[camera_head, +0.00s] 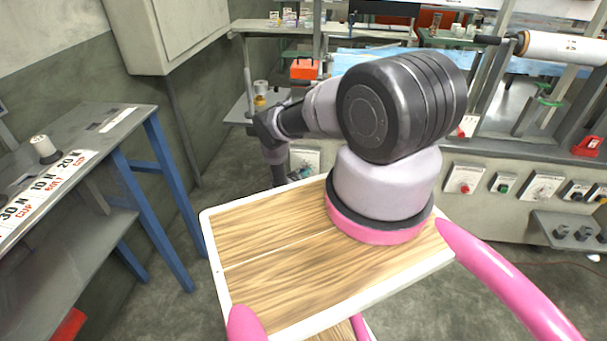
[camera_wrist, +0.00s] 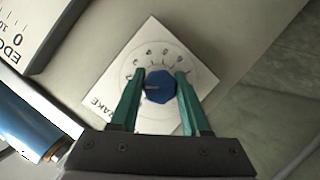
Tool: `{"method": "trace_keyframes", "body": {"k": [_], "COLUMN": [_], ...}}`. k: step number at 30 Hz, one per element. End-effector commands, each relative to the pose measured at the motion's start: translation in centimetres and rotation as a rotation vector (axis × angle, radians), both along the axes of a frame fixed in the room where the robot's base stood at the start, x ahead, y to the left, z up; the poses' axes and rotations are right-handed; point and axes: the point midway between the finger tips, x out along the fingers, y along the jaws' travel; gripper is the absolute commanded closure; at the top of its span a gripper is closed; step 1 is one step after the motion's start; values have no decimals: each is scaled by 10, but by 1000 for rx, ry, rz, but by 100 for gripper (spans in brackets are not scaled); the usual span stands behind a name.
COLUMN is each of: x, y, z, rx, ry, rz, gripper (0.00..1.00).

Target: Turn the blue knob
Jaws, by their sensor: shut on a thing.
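The blue knob (camera_wrist: 159,88) sits at the centre of a white square dial plate (camera_wrist: 150,52) on a pale panel in the wrist view. Numbers ring the knob, and the plate's lower left corner reads "AKE". The knob has a pale pointer mark on its left side. My gripper (camera_wrist: 160,74) has its two green fingers on opposite sides of the knob, shut on it. In the head view the gripper is small and mostly hidden beyond my arm, near a white plate (camera_head: 306,158); the blue knob cannot be made out there.
In the wrist view, a blue roller (camera_wrist: 28,122) lies at lower left and another labelled plate (camera_wrist: 32,28) at upper left. In the head view, more control boxes (camera_head: 463,180) line the machine front at right. A grey table (camera_head: 75,150) stands at left.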

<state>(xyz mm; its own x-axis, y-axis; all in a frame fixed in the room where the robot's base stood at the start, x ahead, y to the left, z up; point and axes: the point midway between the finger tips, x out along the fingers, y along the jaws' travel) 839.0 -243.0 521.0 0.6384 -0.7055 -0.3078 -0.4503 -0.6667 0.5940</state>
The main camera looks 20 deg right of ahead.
Motion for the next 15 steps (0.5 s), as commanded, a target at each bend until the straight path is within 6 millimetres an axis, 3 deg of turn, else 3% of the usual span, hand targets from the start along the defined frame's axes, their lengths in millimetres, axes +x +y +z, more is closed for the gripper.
{"method": "trace_keyframes", "body": {"k": [15], "x": [-1], "y": [1], "z": [-1], "rx": [390], "ry": [-260], "rz": [0], "gripper": [100]}}
